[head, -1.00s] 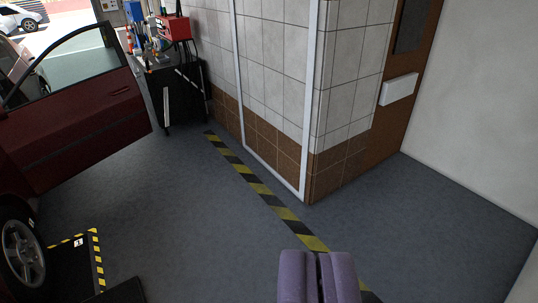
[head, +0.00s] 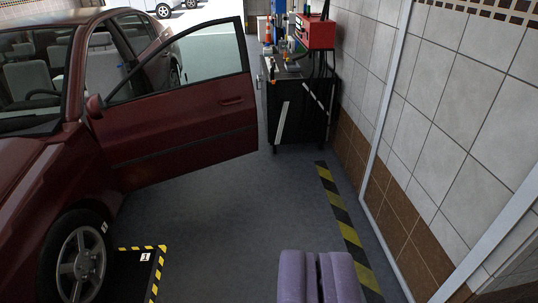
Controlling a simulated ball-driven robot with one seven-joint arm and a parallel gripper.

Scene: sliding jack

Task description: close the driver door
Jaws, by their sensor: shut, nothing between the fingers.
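The driver door (head: 175,132) of the dark red car (head: 45,165) stands wide open, swung out to the right from the car's side. Its window frame is upright and a door handle (head: 231,101) shows near its right edge. My gripper (head: 319,258), with two purple fingers, is at the bottom of the picture, right of centre. It is shut and empty. It is apart from the door, nearer to me and to the right of it.
A black tool cart (head: 298,105) with a red box (head: 308,32) stands beyond the door's edge. A tiled wall (head: 440,100) runs along the right. A yellow-black floor stripe (head: 343,222) lies beside it. A black striped-edge plate (head: 135,280) is near the front wheel. Grey floor (head: 225,215) is clear.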

